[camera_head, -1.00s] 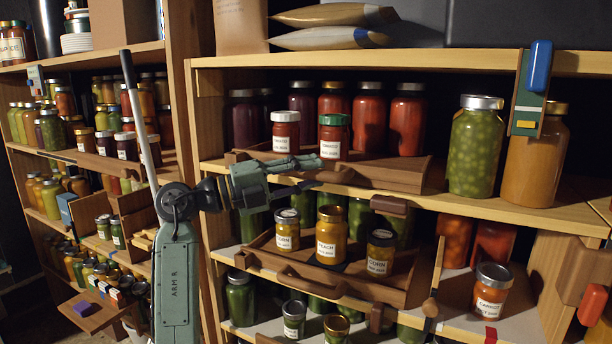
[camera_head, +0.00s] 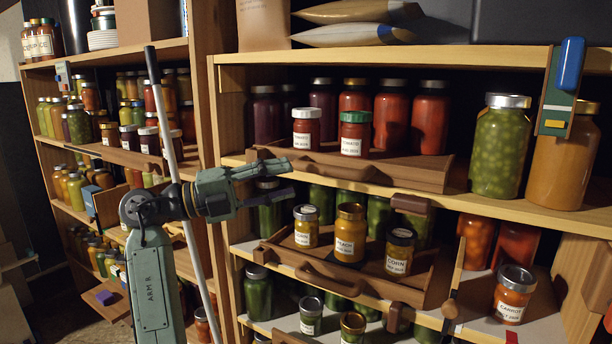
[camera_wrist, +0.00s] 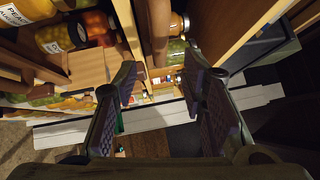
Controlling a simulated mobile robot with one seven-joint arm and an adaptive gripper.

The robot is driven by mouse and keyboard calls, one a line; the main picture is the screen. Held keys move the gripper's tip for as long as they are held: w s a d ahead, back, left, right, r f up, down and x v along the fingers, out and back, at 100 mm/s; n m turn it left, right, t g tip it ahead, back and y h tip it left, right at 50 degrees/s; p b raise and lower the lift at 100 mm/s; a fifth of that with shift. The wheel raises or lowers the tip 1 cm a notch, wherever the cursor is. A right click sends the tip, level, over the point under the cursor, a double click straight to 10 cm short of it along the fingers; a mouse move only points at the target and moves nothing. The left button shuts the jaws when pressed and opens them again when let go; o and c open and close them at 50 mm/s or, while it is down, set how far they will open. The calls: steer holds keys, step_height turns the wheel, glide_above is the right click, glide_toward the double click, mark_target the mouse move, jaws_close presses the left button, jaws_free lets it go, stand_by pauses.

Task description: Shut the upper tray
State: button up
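The upper tray (camera_head: 425,175) is a brown wooden drawer with a long bar handle (camera_head: 335,170), on the upper shelf of the right rack. Its front stands close to the shelf's front edge; how far it sticks out is hard to tell. Two labelled jars, one with a plain lid (camera_head: 306,128) and one with a green lid (camera_head: 354,134), stand at it. My gripper (camera_head: 292,178) is in front of the tray's left part, its fingers apart, one above the other. The wrist view shows the fingers (camera_wrist: 165,88) spread with nothing between them. Contact with the handle cannot be told.
A lower tray (camera_head: 375,288) with a curved handle and three jars sits below. Large jars of green (camera_head: 500,148) and orange (camera_head: 562,160) contents stand right of the upper tray. A left rack (camera_head: 115,158) full of jars stands behind my arm.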

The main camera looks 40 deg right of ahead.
steer(key=shift+v, duration=1.15)
